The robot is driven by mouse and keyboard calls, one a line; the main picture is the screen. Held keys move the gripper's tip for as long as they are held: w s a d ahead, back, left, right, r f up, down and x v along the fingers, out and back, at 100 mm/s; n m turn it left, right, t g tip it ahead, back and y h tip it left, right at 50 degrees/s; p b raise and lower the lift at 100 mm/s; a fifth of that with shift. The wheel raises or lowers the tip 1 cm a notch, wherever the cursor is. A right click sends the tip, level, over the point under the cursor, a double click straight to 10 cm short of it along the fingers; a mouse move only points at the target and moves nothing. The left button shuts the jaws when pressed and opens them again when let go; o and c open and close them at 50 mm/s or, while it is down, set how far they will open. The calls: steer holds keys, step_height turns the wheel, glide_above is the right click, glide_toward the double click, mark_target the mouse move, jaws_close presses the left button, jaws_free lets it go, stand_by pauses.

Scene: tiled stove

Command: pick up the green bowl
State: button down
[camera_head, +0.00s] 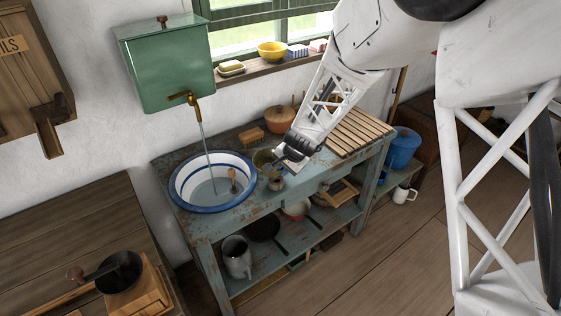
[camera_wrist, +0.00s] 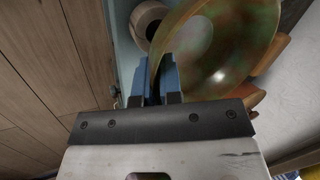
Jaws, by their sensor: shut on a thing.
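The green bowl (camera_wrist: 262,25), mottled green and brown, fills the upper right of the wrist view, tilted toward the camera. My gripper (camera_wrist: 163,75) has its two blue fingers closed on the bowl's rim, one on each side of the wall. In the head view the bowl (camera_head: 262,158) shows as a small greenish shape beside my gripper (camera_head: 280,160), at the right edge of the washbasin. My arm hides part of it. I cannot tell whether the bowl touches the table.
A blue-rimmed washbasin (camera_head: 207,197) under a running tap stands left of the bowl. A small round pot (camera_head: 276,183) is close in front. An orange lidded pot (camera_head: 280,119) and a brown block (camera_head: 250,135) stand behind. A slatted rack (camera_head: 361,131) lies right.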

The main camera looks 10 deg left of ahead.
steer(key=shift+s+d+r, duration=0.1)
steer(key=shift+s+d, duration=0.2)
steer(key=shift+s, duration=0.4)
steer(key=shift+s+d+r, duration=0.1)
steer(key=shift+s+d, duration=0.25)
steer(key=shift+s, duration=0.35)
steer(key=shift+s+d+r, duration=0.1)
steer(key=shift+s+d, duration=0.2)
steer(key=shift+s, duration=0.4)
steer(key=s+a+r, duration=0.3)
steer(key=s+a, duration=0.3)
steer(key=a, duration=0.3)
steer(key=s+a+r, duration=0.4)
steer(key=s+a, duration=0.2)
steer(key=a, duration=0.3)
steer(key=shift+r, duration=0.3)
steer(key=shift+w, duration=0.2)
steer(key=w+a+f, duration=0.2)
steer(key=w+a, duration=0.6)
steer(key=w, duration=0.2)
steer(key=shift+w+a+f, duration=0.25)
steer(key=shift+a+f, duration=0.15)
stand_by(0.4)
steer(key=shift+w+d, duration=0.4)
steer(key=shift+d, duration=0.05)
stand_by(0.3)
